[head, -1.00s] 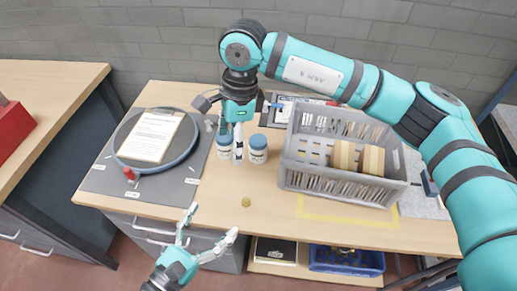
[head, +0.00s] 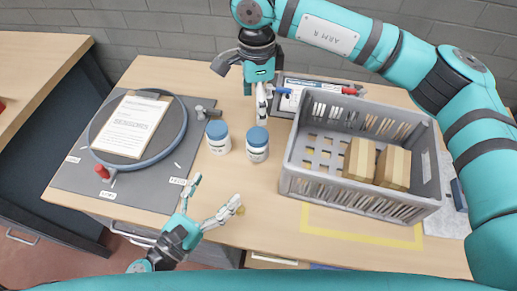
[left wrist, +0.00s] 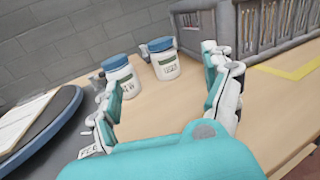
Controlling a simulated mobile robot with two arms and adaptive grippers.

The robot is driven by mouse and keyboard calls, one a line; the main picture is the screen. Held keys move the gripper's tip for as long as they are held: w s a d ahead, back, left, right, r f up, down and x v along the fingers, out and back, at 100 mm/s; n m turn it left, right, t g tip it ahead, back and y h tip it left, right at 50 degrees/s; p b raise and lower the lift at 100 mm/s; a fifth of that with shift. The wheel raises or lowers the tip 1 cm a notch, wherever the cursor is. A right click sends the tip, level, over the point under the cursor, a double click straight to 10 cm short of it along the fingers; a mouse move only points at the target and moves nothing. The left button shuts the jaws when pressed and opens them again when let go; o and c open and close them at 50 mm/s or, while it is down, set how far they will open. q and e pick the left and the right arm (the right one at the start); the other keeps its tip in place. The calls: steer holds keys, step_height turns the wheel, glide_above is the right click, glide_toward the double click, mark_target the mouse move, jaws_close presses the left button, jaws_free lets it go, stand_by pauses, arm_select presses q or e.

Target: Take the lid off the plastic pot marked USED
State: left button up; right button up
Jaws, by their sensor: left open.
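Two white plastic pots with blue lids stand upright, side by side, on the table: the left pot (head: 218,144) and the right pot (head: 257,151). Both lids are on. In the left wrist view, the left pot (left wrist: 127,83) and the right pot (left wrist: 165,67) show labels too small to read surely, so I cannot tell which is USED. My left gripper (head: 217,192) is open and empty, in front of the pots, its fingers apart and pointing towards them. My right gripper (head: 262,106) hangs behind the right pot, touching neither; its fingers show side-on.
The front middle table is mostly clear.

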mark_target(251, 151)
arm_select(q)
step_height(251, 151, down, 3)
steer(key=shift+w+f+b, duration=0.1)
steer(key=shift+w+b, duration=0.05)
steer(key=shift+b, duration=0.95)
arm_select(e)
step_height(251, 151, down, 3)
steer(key=shift+w+f, duration=0.1)
steer(key=shift+w, duration=0.05)
arm_select(q)
steer(key=shift+w+d, duration=0.35)
steer(key=shift+w, duration=0.1)
steer(key=x, duration=1.6)
steer(key=shift+w, duration=0.1)
steer(key=shift+c, duration=0.3)
